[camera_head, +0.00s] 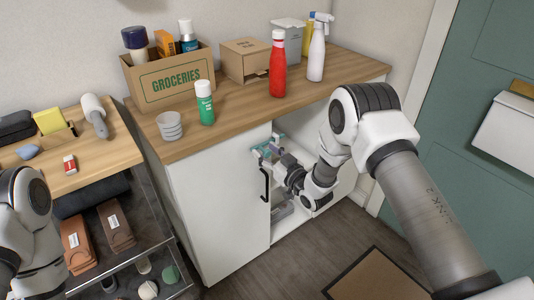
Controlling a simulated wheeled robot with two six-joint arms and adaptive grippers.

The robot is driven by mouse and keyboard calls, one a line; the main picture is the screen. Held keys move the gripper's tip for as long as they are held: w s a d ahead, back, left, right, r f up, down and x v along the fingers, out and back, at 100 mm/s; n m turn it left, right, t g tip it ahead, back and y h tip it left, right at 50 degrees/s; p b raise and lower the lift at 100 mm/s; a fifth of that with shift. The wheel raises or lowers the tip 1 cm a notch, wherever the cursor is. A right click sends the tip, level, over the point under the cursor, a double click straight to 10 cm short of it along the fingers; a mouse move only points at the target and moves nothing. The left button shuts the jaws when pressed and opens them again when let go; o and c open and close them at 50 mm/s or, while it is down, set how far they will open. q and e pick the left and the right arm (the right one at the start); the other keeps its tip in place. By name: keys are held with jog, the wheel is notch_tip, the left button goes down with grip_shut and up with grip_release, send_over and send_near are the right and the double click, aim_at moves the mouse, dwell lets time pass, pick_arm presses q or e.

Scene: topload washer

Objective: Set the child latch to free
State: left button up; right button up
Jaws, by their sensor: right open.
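The white cabinet (212,215) stands under the wooden counter, with a black handle (265,185) on its front. To the right of the handle the cabinet front is open and the inside shows. My right gripper (270,157) reaches into this opening, just beyond the handle, and is open. A small teal and pale part (264,149) shows at its fingertips. I cannot tell whether this is the child latch or whether the fingers touch it. The latch's setting cannot be read. My left arm shows at the left edge, but its gripper is out of view.
A brown mat (375,280) lies on the floor.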

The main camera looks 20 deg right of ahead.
jog(key=shift+d+f, duration=0.15)
jog(key=c, duration=0.7)
grip_shut()
jog(key=shift+s+a, duration=0.3)
jog(key=shift+a, duration=0.55)
jog(key=shift+s+a, duration=0.3)
jog(key=shift+a, duration=0.6)
jog(key=shift+s+a, duration=0.3)
jog(key=shift+a, duration=0.55)
jog(key=o, duration=0.6)
grip_release()
jog(key=shift+o, duration=0.5)
jog(key=shift+a, duration=0.1)
jog(key=shift+s, duration=0.1)
